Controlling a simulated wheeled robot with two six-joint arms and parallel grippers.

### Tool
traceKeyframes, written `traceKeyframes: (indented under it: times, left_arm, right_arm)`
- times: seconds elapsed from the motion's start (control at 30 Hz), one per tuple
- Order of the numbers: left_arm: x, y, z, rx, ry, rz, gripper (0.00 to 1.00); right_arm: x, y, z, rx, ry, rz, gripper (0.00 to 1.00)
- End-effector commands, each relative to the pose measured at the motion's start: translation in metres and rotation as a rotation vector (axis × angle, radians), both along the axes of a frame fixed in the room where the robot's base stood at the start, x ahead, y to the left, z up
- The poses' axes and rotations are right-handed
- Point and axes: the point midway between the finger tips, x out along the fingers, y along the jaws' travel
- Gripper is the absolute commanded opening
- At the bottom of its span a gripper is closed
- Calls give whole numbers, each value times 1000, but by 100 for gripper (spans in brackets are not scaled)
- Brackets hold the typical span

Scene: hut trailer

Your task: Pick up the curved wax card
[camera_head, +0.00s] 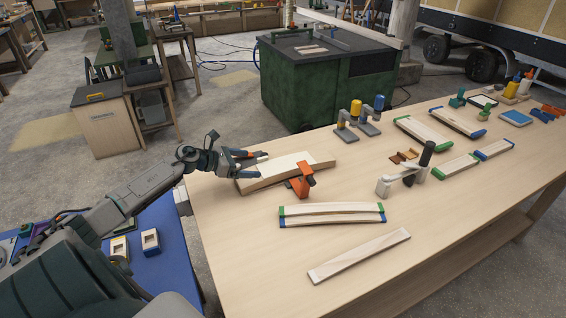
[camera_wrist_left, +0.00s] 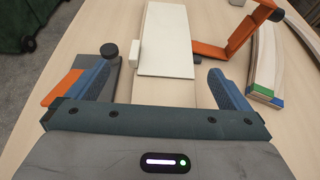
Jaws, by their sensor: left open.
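My left gripper (camera_head: 262,166) is open above a pale wooden board (camera_head: 316,166) at the left end of the workbench. In the left wrist view its blue-grey fingers (camera_wrist_left: 162,76) stand apart on either side of the board. A flat cream-white piece (camera_wrist_left: 166,40) lies on the board just beyond the fingertips; it also shows in the head view (camera_head: 290,162). I cannot tell whether it is the curved wax card, and its curve does not show clearly. Nothing is visibly held between the fingers. My right gripper is not in view.
An orange clamp (camera_head: 302,181) stands close to the right of the board. Curved strips with green and blue ends (camera_head: 332,210) and a plain strip (camera_head: 360,254) lie nearer the front. A small white block (camera_wrist_left: 135,52) sits beside the cream piece.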

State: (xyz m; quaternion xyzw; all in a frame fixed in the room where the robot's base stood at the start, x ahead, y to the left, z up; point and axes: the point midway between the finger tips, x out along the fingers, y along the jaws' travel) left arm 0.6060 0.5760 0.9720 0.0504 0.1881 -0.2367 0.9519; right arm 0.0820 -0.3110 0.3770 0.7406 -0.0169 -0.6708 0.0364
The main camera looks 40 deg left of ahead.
Motion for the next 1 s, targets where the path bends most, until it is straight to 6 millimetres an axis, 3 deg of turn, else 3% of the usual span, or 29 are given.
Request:
traceKeyframes:
  times: [0.27,0.53,0.7,1.0]
  left_arm:
    - [11,-7,-3,-2,1,0,100]
    - [34,-24,-10,-5,0,0,100]
    - [47,-29,-20,-2,0,1,100]
    - [49,-31,-23,0,0,-1,100]
  right_arm:
    - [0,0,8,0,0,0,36]
    - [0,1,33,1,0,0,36]
    - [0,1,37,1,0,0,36]
    - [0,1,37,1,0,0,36]
